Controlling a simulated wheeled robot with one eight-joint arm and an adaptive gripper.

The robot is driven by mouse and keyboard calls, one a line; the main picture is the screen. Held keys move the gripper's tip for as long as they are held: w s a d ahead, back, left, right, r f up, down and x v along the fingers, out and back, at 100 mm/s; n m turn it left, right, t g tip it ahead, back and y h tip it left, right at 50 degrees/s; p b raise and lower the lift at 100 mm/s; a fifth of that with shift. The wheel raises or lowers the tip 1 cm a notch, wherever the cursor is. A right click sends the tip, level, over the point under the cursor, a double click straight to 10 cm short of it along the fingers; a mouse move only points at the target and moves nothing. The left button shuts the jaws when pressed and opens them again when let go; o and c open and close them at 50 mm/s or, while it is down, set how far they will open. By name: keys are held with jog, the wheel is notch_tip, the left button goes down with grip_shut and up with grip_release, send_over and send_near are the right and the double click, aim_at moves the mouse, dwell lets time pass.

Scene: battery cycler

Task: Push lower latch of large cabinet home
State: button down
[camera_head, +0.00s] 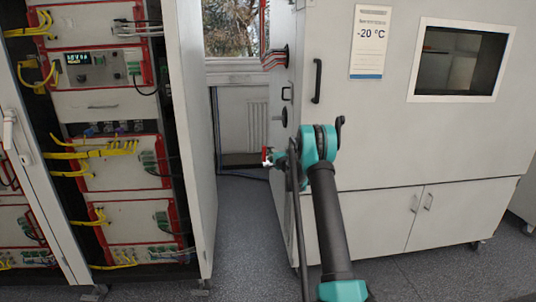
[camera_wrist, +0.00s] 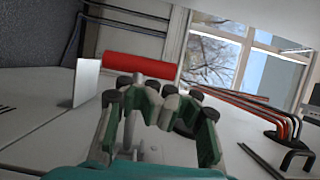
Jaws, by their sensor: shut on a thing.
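The large cabinet (camera_head: 400,140) stands at the right in the head view, pale, with a "-20 °C" sign and a window. Its lower latch shows in the wrist view as a red cylindrical handle (camera_wrist: 140,66) beside a pale flat plate (camera_wrist: 86,82). A small red part of the latch (camera_head: 265,154) shows at the cabinet's left edge in the head view. My gripper (camera_wrist: 158,98) is at the red handle, its dark-padded fingers shut on it. In the head view my gripper (camera_head: 275,158) is small and partly hidden by my arm. The exact finger contact is hard to see.
A black door handle (camera_head: 316,81) and red and dark cables (camera_head: 275,59) are on the cabinet above my gripper. An open rack (camera_head: 110,150) with yellow cables stands at the left. Grey floor (camera_head: 240,220) is free between the rack and the cabinet.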

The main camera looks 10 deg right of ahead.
aim_at(266, 153)
jog(key=shift+w+a+m+t+h, duration=0.25)
jog(key=shift+w+m+t+h, duration=0.15)
jog(key=shift+w+m+h, duration=0.5)
jog(key=shift+w+a+m+h, duration=0.1)
jog(key=shift+w+m+h, duration=0.55)
jog(key=shift+h, duration=0.75)
